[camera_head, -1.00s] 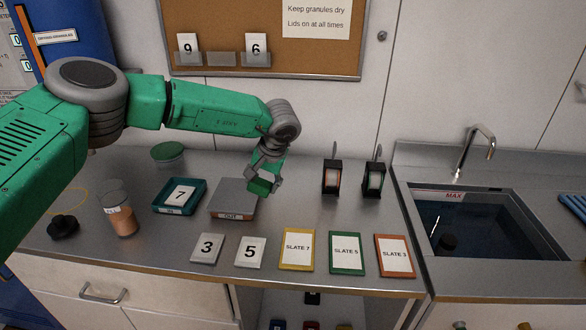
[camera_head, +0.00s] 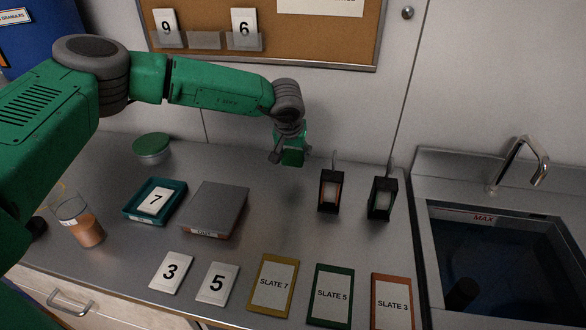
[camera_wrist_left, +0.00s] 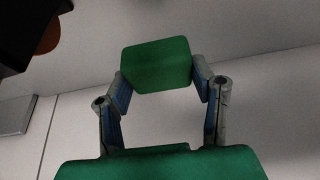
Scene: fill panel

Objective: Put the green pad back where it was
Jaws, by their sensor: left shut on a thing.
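The green pad (camera_head: 293,153) is a small green block held by my left gripper (camera_head: 288,156), above the counter and left of the two black lantern-like holders. In the left wrist view the green pad (camera_wrist_left: 157,65) sits between the two fingertips, and my left gripper (camera_wrist_left: 160,80) is shut on it. The pad is apart from the counter, as far as I can see. My right gripper is not in view.
Two black holders (camera_head: 330,190) stand on the counter (camera_head: 265,215), right of the gripper. A grey OUT tray (camera_head: 218,205), a teal tray (camera_head: 150,190) with card 7, and a beaker (camera_head: 85,230) stand left. Cards and slates line the front. A sink (camera_head: 500,260) is right.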

